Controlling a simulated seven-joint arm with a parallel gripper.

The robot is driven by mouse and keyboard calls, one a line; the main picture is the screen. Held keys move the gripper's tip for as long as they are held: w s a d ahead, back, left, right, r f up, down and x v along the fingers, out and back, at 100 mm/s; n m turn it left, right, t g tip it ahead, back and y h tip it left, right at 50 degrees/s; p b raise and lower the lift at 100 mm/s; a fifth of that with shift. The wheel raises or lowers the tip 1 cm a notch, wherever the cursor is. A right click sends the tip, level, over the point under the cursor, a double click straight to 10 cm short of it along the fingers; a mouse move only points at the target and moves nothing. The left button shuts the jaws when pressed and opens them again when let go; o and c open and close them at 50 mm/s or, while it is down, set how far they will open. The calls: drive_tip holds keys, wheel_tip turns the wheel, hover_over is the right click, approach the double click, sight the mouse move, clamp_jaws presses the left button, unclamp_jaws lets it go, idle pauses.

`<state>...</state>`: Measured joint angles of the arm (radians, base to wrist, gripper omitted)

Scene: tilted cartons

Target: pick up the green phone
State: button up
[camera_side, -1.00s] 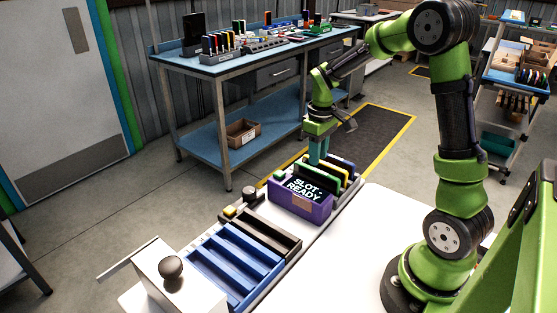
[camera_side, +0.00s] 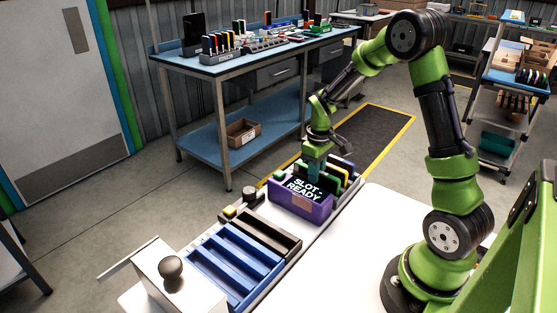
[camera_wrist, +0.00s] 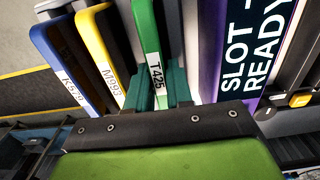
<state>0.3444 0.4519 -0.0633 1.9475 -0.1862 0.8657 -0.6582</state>
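The green phone (camera_wrist: 146,45), labelled T425, stands on edge in the purple carton (camera_side: 301,209), whose front reads SLOT-READY. It is the phone nearest that front wall. My gripper (camera_wrist: 158,88) is lowered into the carton, its teal fingers on either side of the green phone. The fingers lie close to both faces; I cannot tell whether they press on it. In the side view, my gripper (camera_side: 313,166) hides most of the green phone. A yellow phone (camera_wrist: 97,50), labelled M993, and a blue phone (camera_wrist: 58,60), labelled K579, stand beside it.
A blue slotted tray (camera_side: 232,262) and a dark tray (camera_side: 263,233) sit left of the carton. A white box with a black knob (camera_side: 171,267) is at front left. A blue-topped bench (camera_side: 240,66) stands behind. The white table (camera_side: 365,235) is clear right of the carton.

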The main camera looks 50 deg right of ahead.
clamp_jaws()
drive_tip(key=shift+r, duration=0.15)
wheel_tip(320, 180, up, 15)
drive_tip(key=a, duration=2.2)
drive_tip(key=shift+a+f, duration=0.15)
drive_tip(key=shift+f, duration=7.2)
drive_tip(key=shift+f, duration=0.3)
